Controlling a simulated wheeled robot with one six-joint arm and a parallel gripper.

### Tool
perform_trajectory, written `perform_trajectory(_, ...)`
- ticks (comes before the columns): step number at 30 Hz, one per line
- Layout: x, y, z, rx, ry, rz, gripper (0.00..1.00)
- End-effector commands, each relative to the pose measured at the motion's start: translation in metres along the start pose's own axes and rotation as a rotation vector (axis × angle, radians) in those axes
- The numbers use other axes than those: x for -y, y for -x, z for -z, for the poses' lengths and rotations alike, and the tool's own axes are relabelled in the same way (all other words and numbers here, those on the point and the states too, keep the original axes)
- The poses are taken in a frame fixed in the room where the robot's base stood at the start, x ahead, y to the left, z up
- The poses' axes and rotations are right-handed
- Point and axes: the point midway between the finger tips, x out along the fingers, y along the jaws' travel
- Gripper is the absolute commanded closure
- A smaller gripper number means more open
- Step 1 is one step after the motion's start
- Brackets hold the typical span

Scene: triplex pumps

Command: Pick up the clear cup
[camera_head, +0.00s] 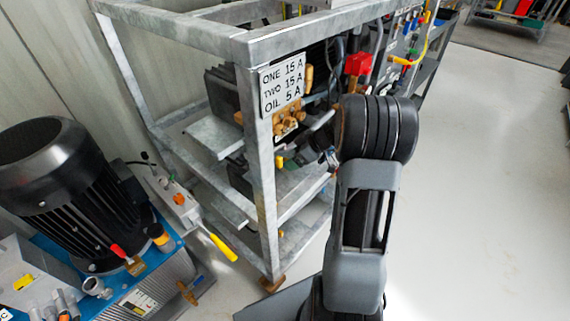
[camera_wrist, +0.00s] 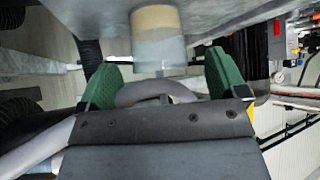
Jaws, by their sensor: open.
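The clear cup (camera_wrist: 158,47) shows in the wrist view at top centre. Its upper part in the picture is cream-coloured and its lower part is clear and see-through. It is against a grey metal surface (camera_wrist: 225,14). My gripper (camera_wrist: 160,64) is open, with one green finger on each side of the cup in the picture. Gaps show between the cup and both fingers, and I cannot tell how far beyond the fingertips it is.
A galvanized metal rack (camera_head: 262,180) with shelves and a label plate (camera_head: 282,84) stands close to my arm. A black motor (camera_head: 62,185) on a blue base is at left. A red part (camera_head: 358,64) is on the rack. Open floor (camera_head: 480,180) lies at right.

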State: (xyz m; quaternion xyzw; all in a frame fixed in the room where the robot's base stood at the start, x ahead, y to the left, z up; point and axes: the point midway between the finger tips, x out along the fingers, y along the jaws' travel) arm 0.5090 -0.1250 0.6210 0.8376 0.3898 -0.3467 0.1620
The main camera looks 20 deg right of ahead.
Motion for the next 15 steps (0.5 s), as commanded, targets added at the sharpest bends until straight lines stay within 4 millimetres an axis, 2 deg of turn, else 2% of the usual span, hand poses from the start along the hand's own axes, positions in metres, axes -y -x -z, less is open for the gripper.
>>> perform_trajectory(9,-0.001,-0.042,-0.003,-0.001,0.000,0.003,0.09)
perform_trajectory(15,-0.001,-0.047,-0.002,0.000,0.000,0.000,0.09)
